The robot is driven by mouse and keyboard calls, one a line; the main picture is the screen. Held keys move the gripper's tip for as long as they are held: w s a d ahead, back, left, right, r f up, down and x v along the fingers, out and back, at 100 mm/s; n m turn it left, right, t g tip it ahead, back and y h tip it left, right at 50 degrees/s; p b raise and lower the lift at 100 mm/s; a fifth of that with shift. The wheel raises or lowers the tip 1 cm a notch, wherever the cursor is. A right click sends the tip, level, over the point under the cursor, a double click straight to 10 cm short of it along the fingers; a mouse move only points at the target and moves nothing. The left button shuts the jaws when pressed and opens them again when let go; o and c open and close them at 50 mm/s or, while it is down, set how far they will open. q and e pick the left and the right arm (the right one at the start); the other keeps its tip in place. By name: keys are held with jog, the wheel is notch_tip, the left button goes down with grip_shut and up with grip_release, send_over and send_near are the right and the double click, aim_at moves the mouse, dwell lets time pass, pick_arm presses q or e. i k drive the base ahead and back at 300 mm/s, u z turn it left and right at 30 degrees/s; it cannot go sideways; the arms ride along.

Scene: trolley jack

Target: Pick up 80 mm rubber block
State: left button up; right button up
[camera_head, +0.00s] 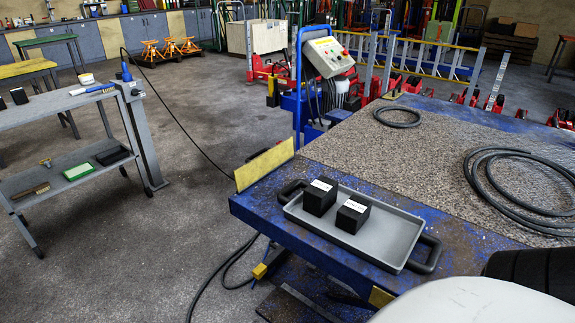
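Two black blocks with white labels on top stand in a shallow grey tray (393,228) on the blue table. The left block (319,200) looks slightly taller, and the right block (351,219) sits close beside it. The label print is too small to read, so I cannot tell which is the 80 mm rubber block. Two more small dark blocks lie on the grey trolley at the far left, one of them a dark block (19,96) near the edge. Neither of my grippers shows in this view.
The tray has black handles at both ends. The blue table (285,222) carries coiled black hoses (500,180) at right and a yellow plate (264,165) at its left corner. A control box (329,57) stands behind. Open floor (170,220) lies between table and grey trolley (60,108).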

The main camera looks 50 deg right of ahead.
aim_at(319, 196)
jog(key=i, duration=2.85)
jog(key=z, duration=3.2)
